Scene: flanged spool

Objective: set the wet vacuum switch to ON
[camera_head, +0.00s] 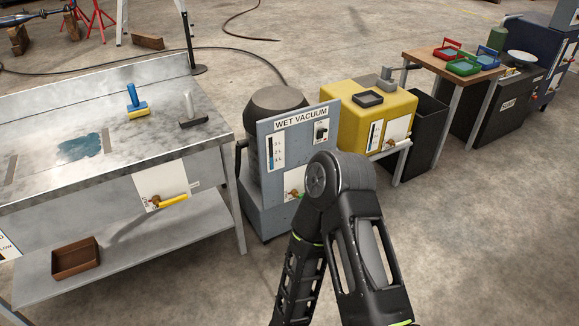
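The wet vacuum (275,100) stands in the middle of the view, with a grey upright panel (300,150) labelled WET VACUUM on its front. A small dark switch (321,131) sits at the panel's upper right, under the label. Its markings are too small to read, so I cannot tell its position. A level scale shows at the panel's left, and a brass valve on a white plate lies lower down, partly behind my black arm. This arm is bent in front of the panel's lower right. Neither gripper shows.
A metal bench (60,190) stands at left with a blue-handled squeegee (136,100), a grey squeegee (191,108) and a yellow-handled valve (170,202). A brown tray (75,258) lies on its lower shelf. A yellow tank (362,112) and black bin (425,135) stand right. Floor at lower right is clear.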

